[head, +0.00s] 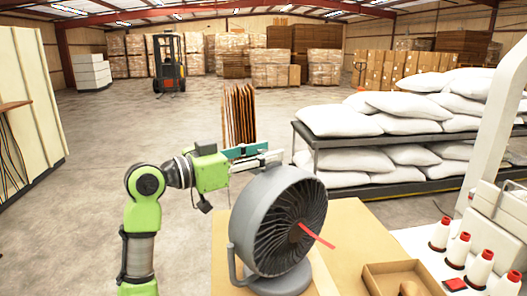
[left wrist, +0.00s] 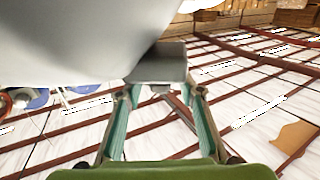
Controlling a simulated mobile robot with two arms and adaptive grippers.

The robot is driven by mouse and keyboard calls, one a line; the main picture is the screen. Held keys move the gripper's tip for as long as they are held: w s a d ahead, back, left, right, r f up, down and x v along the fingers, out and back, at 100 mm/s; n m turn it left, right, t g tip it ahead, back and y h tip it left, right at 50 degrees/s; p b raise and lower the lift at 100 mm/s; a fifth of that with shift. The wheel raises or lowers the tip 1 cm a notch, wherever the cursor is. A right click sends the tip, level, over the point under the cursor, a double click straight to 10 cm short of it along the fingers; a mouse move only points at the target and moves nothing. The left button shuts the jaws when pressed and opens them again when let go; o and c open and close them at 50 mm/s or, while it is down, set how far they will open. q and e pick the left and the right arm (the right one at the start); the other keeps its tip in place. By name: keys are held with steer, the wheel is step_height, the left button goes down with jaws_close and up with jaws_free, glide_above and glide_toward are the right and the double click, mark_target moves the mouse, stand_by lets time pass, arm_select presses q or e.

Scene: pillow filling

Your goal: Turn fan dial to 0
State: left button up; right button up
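The grey round fan (head: 262,215) stands on the table with its dark grille facing right; a red ribbon sticks out from its middle. My green left arm comes in from the left, and its gripper (head: 268,156) is at the upper back of the fan. In the left wrist view the gripper (left wrist: 162,92) is open, its two teal-padded fingers apart. A grey block (left wrist: 158,62) on the fan's housing (left wrist: 75,40) lies just beyond the fingertips, with a small grey piece under it, possibly the dial. The dial's setting cannot be read. My right gripper is out of view.
An open cardboard box (head: 378,285) sits on the table (head: 350,235) right of the fan. Red-and-white thread cones (head: 458,250) stand farther right. A rack of white pillows (head: 345,122) stands behind. Open floor lies to the left.

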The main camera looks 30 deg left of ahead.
arm_select(q)
jaws_close()
steer(key=n+t+y+p, duration=0.1)
steer(key=n+y, duration=0.1)
steer(key=y, duration=0.1)
steer(key=shift+n+t+y+p, duration=0.5)
steer(key=shift+n+y+p, duration=0.75)
steer(key=shift+y, duration=0.55)
jaws_free()
